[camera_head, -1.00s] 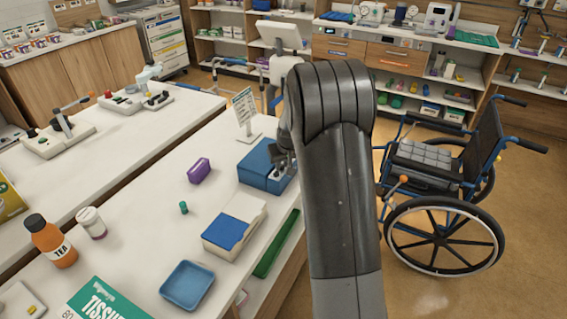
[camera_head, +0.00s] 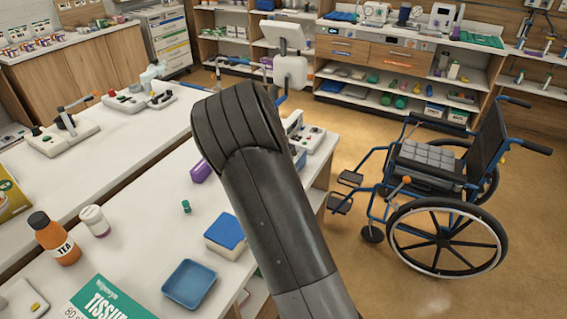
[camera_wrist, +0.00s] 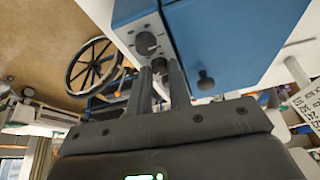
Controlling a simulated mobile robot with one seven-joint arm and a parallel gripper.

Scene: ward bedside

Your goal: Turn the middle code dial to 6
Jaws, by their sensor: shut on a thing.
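In the wrist view a blue box (camera_wrist: 215,35) has a pale grey front panel (camera_wrist: 122,22) with a dark round dial (camera_wrist: 147,44) that bears a light pointer mark. My gripper (camera_wrist: 160,68) reaches up to this panel, its two dark fingers just below that dial. It is shut on a dial at the panel; the fingers hide most of what they hold, so I cannot tell which dial it is or read its number. A dark knob (camera_wrist: 206,79) sits on the box's blue side. In the head view my arm hides the box and gripper.
A wheelchair (camera_head: 440,185) stands right of the table (camera_head: 130,220). A white device (camera_head: 305,132) is beyond my arm. A blue tray (camera_head: 189,284), a blue-topped box (camera_head: 226,232), a purple item (camera_head: 201,168) and an orange tea bottle (camera_head: 55,238) are on the table.

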